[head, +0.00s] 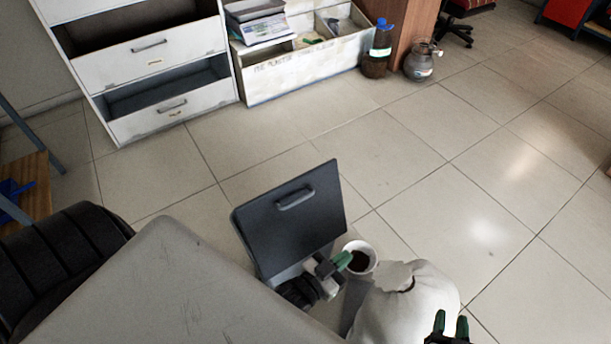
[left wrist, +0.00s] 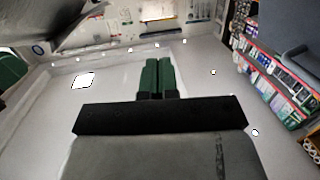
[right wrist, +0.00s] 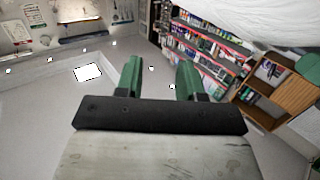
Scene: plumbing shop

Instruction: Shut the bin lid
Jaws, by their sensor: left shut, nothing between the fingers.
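The bin's lid (head: 290,225) is a dark grey panel with a bar handle (head: 295,199). It stands raised and tilted in the head view, its handle side facing me. A paler grey part of the bin (head: 290,272) shows just below it; the rest is hidden. My left gripper (head: 342,261) is at the lid's lower right, its green fingers together and empty; I cannot tell whether it touches the lid. The closed fingers also show in the left wrist view (left wrist: 158,77). My right gripper (head: 450,326) is at the bottom edge, open and empty, with parted fingers in the right wrist view (right wrist: 159,78).
A white pot (head: 361,256) with dark contents and a rounded white object (head: 415,300) stand right of the bin. White drawers (head: 150,50) and a white crate (head: 310,62) line the back. Bottles (head: 380,50) stand beside the crate. The tiled floor (head: 470,160) is clear at right.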

